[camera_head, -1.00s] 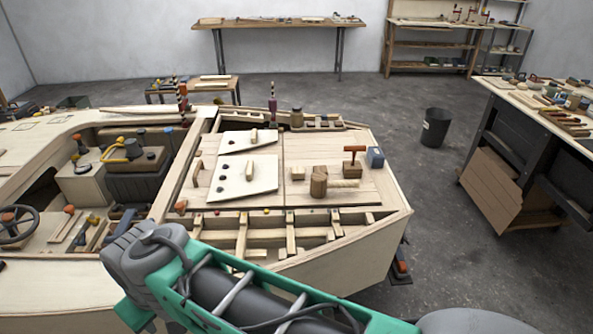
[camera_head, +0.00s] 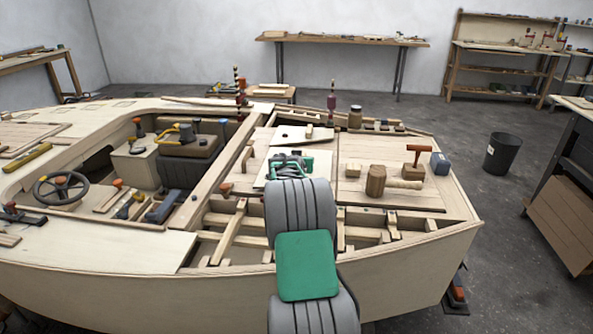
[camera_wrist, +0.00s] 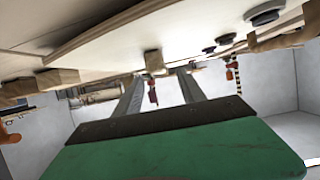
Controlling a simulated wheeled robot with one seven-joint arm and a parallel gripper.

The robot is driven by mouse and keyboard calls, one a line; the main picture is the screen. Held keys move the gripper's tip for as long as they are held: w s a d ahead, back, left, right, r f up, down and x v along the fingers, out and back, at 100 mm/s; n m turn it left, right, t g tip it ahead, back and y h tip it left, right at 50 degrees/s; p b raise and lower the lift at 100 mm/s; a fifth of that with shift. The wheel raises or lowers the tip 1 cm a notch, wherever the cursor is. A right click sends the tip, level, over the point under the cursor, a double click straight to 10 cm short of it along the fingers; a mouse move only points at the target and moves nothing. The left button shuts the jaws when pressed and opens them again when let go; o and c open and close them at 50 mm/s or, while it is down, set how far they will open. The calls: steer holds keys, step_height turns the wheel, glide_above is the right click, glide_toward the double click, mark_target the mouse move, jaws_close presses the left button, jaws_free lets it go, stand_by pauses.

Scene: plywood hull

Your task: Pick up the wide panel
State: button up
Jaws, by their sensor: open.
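In the wrist view the scene looks upside down, with a pale panel surface (camera_wrist: 150,28) across the top. There my gripper (camera_wrist: 162,80) is open, its two fingers apart and empty. A small wooden block, seemingly the panel's handle (camera_wrist: 154,62), shows between the fingertips' directions; I cannot tell whether they are around it.
A narrower pale panel (camera_head: 292,139) with a wooden handle lies just behind. Open ribbed bays (camera_head: 238,232) are in front. A steering wheel (camera_head: 63,189) is at left.

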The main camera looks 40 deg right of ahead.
steer(key=x, duration=0.5)
steer(key=shift+s+a+f, duration=0.1)
steer(key=shift+s+f, duration=0.1)
steer(key=shift+f, duration=0.1)
steer(key=shift+w+d, duration=0.25)
jaws_close()
steer(key=shift+f, duration=0.1)
stand_by(0.6)
